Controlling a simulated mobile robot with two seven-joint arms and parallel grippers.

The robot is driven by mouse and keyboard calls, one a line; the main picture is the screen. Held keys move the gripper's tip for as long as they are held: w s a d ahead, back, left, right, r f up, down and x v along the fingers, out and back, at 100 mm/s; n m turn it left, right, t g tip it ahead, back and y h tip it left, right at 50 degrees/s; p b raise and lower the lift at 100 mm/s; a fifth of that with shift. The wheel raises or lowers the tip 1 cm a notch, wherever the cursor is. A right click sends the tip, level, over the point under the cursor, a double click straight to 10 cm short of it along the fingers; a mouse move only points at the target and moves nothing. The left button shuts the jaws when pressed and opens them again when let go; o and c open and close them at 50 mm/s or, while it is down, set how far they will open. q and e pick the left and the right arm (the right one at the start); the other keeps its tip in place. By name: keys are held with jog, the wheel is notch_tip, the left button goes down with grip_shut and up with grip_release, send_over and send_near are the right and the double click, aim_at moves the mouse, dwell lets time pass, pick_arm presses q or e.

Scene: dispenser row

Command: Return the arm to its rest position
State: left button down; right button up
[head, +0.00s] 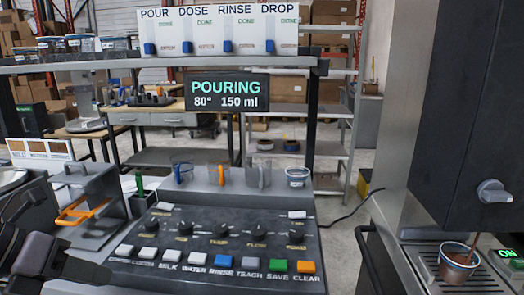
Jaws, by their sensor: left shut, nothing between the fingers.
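My left gripper (88,268) shows at the lower left, dark, with its arm coming in from the left edge. It is shut and empty. Its tip is just left of the front corner of the black control panel (225,240), in front of it from my view; I cannot tell whether they touch. Part of the arm is cut off by the frame edge. My right gripper is not in view.
A cup (458,262) of brown liquid stands under the machine (455,110) at right. A device with an orange handle (82,212) is at left. A sign (227,92) reads "POURING 80° 150 ml".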

pick_arm(q)
jog(key=d+f+n+t+h, duration=0.2)
jog(key=d+n+t+h, duration=0.2)
jog(key=d+n+h, duration=0.5)
notch_tip(320, 180, down, 10)
jog(key=w+a+n+t+y, duration=0.25)
jog(key=n+t+y, duration=0.45)
jog(key=n, duration=0.7)
jog(key=s+f+n+g+y, duration=0.3)
jog(key=s+f+n, duration=0.3)
jog(key=f, duration=0.5)
jog(key=s+f+n+g+y, duration=0.3)
jog(key=s+f+n, duration=0.3)
jog(key=f, duration=0.5)
jog(key=shift+s+y, duration=0.6)
jog(key=shift+s, duration=0.35)
